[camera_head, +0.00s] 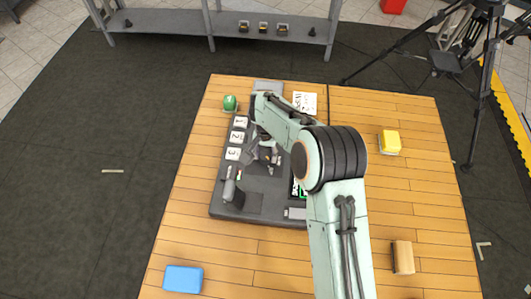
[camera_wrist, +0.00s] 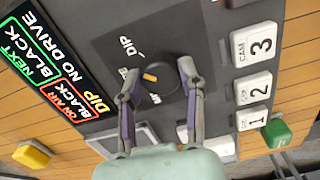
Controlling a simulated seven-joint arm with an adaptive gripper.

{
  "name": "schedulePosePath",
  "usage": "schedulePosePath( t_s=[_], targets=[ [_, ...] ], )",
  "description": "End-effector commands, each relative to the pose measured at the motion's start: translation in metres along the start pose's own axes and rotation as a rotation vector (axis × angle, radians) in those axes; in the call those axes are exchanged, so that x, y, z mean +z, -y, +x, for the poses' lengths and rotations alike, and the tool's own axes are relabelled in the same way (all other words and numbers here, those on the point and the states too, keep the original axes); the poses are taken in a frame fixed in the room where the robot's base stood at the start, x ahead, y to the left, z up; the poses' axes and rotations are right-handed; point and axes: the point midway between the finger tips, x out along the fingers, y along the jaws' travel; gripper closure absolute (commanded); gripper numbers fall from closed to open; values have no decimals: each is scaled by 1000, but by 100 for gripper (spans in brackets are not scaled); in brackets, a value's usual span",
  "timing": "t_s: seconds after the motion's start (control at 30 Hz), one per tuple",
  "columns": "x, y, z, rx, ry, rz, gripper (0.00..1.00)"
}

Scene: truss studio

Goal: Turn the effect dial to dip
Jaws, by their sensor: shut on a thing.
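The effect dial (camera_wrist: 165,88) is a dark round knob with an orange pointer mark, on the grey control console (camera_head: 228,208). In the wrist view my gripper (camera_wrist: 159,78) has one finger on each side of the dial and is shut on it. The orange mark lies left of the dial's middle. A "DIP" label is printed above the dial, another label is partly hidden by the left finger, and a third sits below. In the head view my arm hides most of the dial area. The console screen (camera_wrist: 62,72) reads "DIP", "NO DRIVE", "ON AIR BLACK" and "NEXT BLACK".
A lever (camera_head: 229,188) stands on the console's left.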

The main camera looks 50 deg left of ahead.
Motion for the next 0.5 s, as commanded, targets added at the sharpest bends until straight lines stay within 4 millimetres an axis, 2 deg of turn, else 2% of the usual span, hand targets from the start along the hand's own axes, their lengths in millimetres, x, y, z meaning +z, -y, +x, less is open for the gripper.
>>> schedulePosePath(
  t_s=[0.2, 0.5],
  targets=[
    [0, 0, 2, 0, 2, 135, 98],
    [0, 0, 2, 1, 2, 233, 98]
  ],
)
